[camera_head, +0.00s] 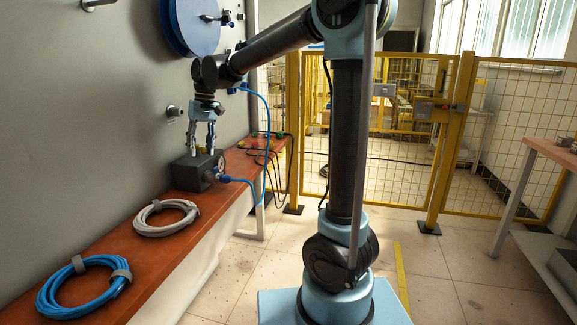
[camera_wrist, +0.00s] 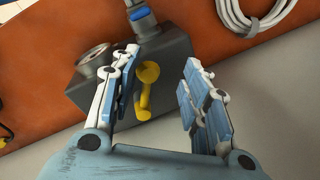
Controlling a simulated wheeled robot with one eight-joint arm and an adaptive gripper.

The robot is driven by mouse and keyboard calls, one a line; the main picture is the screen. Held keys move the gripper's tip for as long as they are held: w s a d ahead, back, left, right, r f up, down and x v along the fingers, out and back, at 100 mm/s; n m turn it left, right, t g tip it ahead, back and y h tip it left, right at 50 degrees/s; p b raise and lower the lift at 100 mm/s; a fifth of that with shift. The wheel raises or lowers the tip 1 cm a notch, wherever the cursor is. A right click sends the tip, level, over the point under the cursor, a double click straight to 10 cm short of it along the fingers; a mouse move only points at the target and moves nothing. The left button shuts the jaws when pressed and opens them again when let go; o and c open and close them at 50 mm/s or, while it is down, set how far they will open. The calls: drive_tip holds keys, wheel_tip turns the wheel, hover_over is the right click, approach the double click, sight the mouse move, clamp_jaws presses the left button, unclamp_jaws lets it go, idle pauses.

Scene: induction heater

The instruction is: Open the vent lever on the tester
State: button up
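The tester is a dark grey box (camera_head: 186,174) on the orange-brown bench by the wall, with a round gauge and a blue hose connected to its side. In the wrist view the tester (camera_wrist: 172,62) lies ahead of my gripper, and its yellow vent lever (camera_wrist: 147,88) shows between the fingers. My gripper (camera_wrist: 160,75) is open, with one finger to each side of the lever. The left finger is very close to the lever; I cannot tell whether it touches. In the head view my gripper (camera_head: 202,124) points down over the tester.
A coiled white hose (camera_head: 166,217) and a coiled blue hose (camera_head: 84,287) lie on the bench (camera_head: 120,240) nearer to me. The grey wall (camera_head: 90,120) runs close behind the tester. Black cables (camera_head: 268,152) lie at the far end of the bench.

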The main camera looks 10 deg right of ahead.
drive_tip(key=m, duration=0.1)
drive_tip(key=a+m, duration=0.1)
drive_tip(key=m, duration=0.1)
drive_tip(key=a+m, duration=0.1)
drive_tip(key=shift+s+a+m+t, duration=0.15)
drive_tip(key=shift+s+m+t, duration=0.15)
drive_tip(key=shift+m+t, duration=0.1)
drive_tip(key=a+m, duration=0.1)
drive_tip(key=m, duration=0.2)
drive_tip(key=shift+w+a+m+t, duration=0.1)
drive_tip(key=shift+a+m+t, duration=0.2)
drive_tip(key=shift+a+t, duration=0.1)
drive_tip(key=shift+r+m, duration=0.3)
drive_tip(key=shift+r, duration=0.05)
drive_tip(key=d+r, duration=0.4)
drive_tip(key=r, duration=1.2)
drive_tip(key=s+d+f, duration=0.4)
drive_tip(key=d+f, duration=0.2)
drive_tip(key=d, duration=0.3)
drive_tip(key=s+d+f+n+t, duration=0.1)
drive_tip(key=s+d+f, duration=0.3)
drive_tip(key=d+f, duration=0.3)
drive_tip(key=s+d+f, duration=0.4)
drive_tip(key=d+f, duration=0.2)
drive_tip(key=d, duration=0.6)
drive_tip(key=shift+d+f+n+t+h, duration=0.25)
drive_tip(key=shift+f+n+t+h, duration=0.05)
drive_tip(key=shift+n+h, duration=0.1)
